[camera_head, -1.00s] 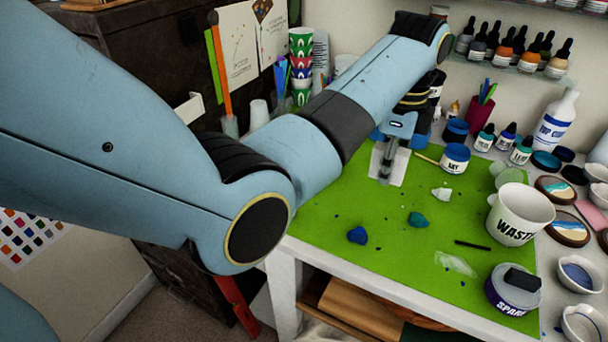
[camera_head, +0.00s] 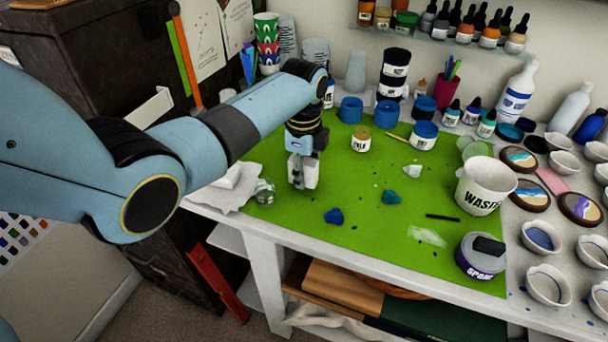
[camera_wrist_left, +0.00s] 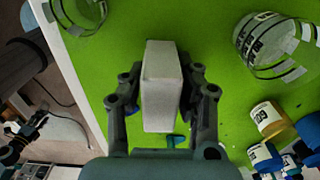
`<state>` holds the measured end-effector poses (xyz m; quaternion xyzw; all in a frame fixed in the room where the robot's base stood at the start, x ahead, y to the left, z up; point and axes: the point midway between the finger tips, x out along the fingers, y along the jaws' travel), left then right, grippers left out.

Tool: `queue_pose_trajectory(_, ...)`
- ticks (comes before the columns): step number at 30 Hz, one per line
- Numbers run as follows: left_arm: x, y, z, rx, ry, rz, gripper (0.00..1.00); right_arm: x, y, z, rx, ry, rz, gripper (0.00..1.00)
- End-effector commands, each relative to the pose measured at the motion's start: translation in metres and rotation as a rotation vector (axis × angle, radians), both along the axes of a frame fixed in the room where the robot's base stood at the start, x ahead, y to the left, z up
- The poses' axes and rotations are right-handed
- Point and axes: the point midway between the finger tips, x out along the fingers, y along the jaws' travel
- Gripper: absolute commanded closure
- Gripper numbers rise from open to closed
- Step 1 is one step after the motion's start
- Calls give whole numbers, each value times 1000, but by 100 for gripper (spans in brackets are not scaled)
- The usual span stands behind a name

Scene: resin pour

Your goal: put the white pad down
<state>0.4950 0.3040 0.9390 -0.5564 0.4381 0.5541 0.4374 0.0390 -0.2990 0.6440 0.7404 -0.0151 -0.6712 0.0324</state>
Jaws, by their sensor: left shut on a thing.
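My left gripper (camera_head: 302,178) is over the left part of the green mat (camera_head: 350,235), pointing down. In the left wrist view the left gripper (camera_wrist_left: 161,95) is shut on the white pad (camera_wrist_left: 162,88), a pale rectangular block held between both fingers. In the head view only a whitish part of the pad (camera_head: 311,174) shows at the fingertips. I cannot tell whether its lower end touches the mat. My right gripper is in neither view.
Left of the gripper lie crumpled white paper (camera_head: 232,196) and a clear crumpled thing (camera_head: 264,191). Blue (camera_head: 334,216) and teal (camera_head: 392,197) lumps lie ahead. The mat between is mostly clear.

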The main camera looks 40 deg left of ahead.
Motion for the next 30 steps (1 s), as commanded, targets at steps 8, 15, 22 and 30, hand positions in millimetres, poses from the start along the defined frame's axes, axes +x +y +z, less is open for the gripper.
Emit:
queue_pose_trajectory(8,1,-1,-15,0,-2,0,100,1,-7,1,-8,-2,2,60)
queue_pose_trajectory(15,1,-1,-19,0,-1,0,69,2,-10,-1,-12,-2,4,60)
queue_pose_trajectory(22,1,-1,-18,0,-1,0,47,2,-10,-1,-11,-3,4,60)
queue_pose_trajectory(30,1,0,-13,1,-3,0,47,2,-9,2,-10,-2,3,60)
